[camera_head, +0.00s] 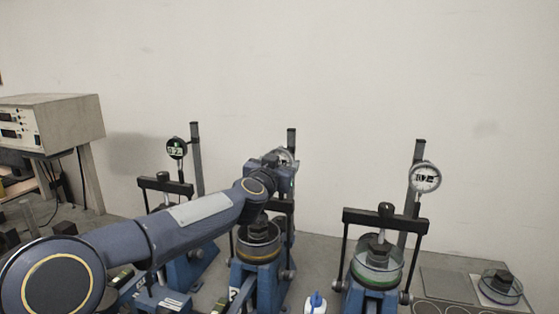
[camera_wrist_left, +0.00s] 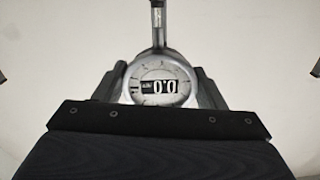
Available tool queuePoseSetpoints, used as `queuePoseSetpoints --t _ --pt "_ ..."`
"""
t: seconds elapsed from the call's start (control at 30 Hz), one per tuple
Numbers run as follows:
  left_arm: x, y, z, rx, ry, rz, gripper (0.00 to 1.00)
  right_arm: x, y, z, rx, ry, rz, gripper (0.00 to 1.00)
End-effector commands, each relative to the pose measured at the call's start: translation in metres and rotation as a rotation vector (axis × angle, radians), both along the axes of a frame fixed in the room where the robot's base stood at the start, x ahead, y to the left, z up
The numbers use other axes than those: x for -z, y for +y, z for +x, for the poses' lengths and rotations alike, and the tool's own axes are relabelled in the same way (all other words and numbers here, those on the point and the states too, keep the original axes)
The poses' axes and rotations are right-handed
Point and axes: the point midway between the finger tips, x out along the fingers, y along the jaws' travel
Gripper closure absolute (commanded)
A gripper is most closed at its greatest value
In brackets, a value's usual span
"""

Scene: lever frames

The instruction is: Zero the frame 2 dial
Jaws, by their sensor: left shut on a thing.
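The frame 2 dial (camera_head: 286,155) is the round gauge on the middle lever frame, mostly hidden behind my left gripper (camera_head: 272,167) in the head view. In the left wrist view the dial face (camera_wrist_left: 160,92) sits between the two fingers (camera_wrist_left: 160,80), which are shut on its sides. Its small window shows what looks like 0.0, upside down in that view. The blue middle frame (camera_head: 258,278) stands on the bench with a round cell (camera_head: 259,240) under its crossbar. My right gripper is not in view.
A frame with a white dial (camera_head: 424,177) stands to the right. A blue-capped bottle (camera_head: 316,301) is at the front. A grey instrument box (camera_head: 52,122) is far left.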

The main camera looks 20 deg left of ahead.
Motion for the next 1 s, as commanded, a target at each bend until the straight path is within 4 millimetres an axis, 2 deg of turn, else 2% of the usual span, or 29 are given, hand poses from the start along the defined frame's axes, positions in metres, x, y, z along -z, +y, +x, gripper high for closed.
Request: queuePoseSetpoints --t 0.03,0.23,0.37,0.63,0.67,0.8,1.0 --pt "-0.006 -0.001 0.0 0.001 0.002 0.057 0.59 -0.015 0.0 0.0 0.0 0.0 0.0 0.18" --pt "-0.005 -0.001 0.0 0.002 -0.006 0.285 0.59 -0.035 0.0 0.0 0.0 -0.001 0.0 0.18" --pt "-0.002 0.0 0.0 0.001 -0.01 0.356 0.59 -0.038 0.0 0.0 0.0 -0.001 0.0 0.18" --pt "0.0 0.001 0.0 0.0 -0.011 0.361 0.59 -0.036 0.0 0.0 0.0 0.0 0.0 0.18" --pt "0.0 0.001 0.0 0.0 -0.011 0.361 0.33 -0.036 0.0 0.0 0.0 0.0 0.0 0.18" --pt "0.0 0.001 0.0 0.0 -0.011 0.36 0.15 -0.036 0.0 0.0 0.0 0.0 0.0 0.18" --pt "0.0 0.001 0.0 0.0 -0.011 0.359 0.14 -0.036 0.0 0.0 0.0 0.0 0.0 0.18"
